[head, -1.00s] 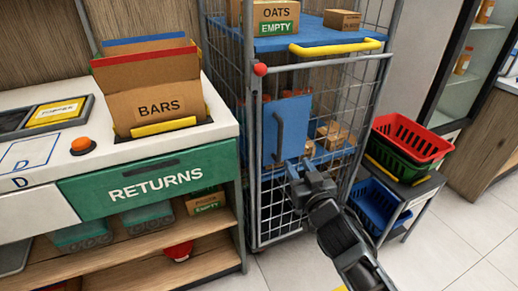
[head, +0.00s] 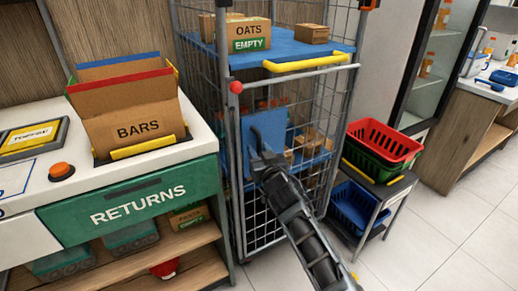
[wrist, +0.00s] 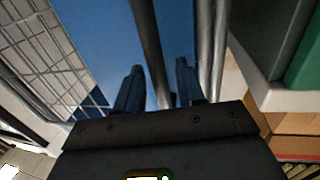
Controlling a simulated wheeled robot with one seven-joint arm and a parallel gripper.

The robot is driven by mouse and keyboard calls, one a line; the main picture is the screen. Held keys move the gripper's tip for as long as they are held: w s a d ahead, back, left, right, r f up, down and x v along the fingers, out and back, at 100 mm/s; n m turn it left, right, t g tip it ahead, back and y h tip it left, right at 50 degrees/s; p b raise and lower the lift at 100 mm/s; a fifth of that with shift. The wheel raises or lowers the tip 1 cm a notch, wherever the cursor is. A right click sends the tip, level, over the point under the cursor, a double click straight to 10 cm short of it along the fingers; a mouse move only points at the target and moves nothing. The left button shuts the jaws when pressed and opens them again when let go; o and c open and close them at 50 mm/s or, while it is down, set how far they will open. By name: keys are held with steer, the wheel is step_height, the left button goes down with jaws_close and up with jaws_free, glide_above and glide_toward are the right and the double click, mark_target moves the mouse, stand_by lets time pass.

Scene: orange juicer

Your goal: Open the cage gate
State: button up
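The cage gate is a wire-mesh door with a blue panel (head: 272,123) on the front of a tall grey roll cage (head: 345,100). It looks closed. In the wrist view the gate's dark vertical handle (wrist: 148,42) runs down between my two fingers, in front of the blue panel (wrist: 95,35). In the wrist view my gripper (wrist: 158,88) is open, with a gap to the handle on both sides. A red knob (head: 236,87) sits at the gate's upper left corner.
A counter with a green RETURNS drawer (head: 140,203) stands close on the left. A small stand with red (head: 384,142) and blue baskets (head: 357,207) is close on the right. Floor in front right is clear.

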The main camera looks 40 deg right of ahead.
steer(key=shift+w, duration=0.1)
steer(key=shift+c, duration=0.4)
jaws_close()
steer(key=shift+d, duration=0.1)
